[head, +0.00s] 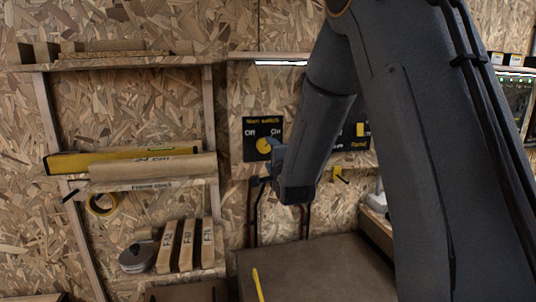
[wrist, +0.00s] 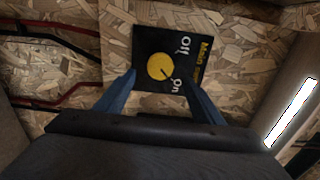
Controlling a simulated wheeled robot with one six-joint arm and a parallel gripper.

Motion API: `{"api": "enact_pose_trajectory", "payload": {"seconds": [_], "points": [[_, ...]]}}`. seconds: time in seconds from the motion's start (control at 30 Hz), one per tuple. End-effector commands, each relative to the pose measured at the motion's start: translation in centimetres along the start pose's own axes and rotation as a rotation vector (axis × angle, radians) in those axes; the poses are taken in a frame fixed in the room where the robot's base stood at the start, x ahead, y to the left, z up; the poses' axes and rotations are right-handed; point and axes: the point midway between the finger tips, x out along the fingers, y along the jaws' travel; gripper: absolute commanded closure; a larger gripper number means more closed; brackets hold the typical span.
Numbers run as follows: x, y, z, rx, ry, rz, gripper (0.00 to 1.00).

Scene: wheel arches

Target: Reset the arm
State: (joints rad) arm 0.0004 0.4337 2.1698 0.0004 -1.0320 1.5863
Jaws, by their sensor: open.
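My arm reaches across the head view to the main switch panel (head: 250,154), a black plate on the wooden wall marked Off and On. My gripper (head: 274,154) is open beside the panel's round yellow knob (head: 264,145). In the wrist view the two blue fingertips (wrist: 158,80) stand apart, one on either side of the knob (wrist: 158,66), with nothing held. The knob's dark mark seems to point towards On. I cannot tell whether the fingers touch the panel or how far off they are. My forearm hides part of the wall behind it.
A brown bench top (head: 320,265) lies below the panel. Red and black cables (wrist: 45,32) run along the wall.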

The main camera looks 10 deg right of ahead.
Motion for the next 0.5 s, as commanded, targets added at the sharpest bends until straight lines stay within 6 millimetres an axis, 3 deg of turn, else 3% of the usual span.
{"api": "enact_pose_trajectory", "payload": {"seconds": [0.37, 0.5], "points": [[-0.3, 0.1, 0.0, -0.008, 0.000, 0.007, 0.38], [-1.4, 1.9, 0.0, -0.107, -0.004, 0.107, 0.38]]}}
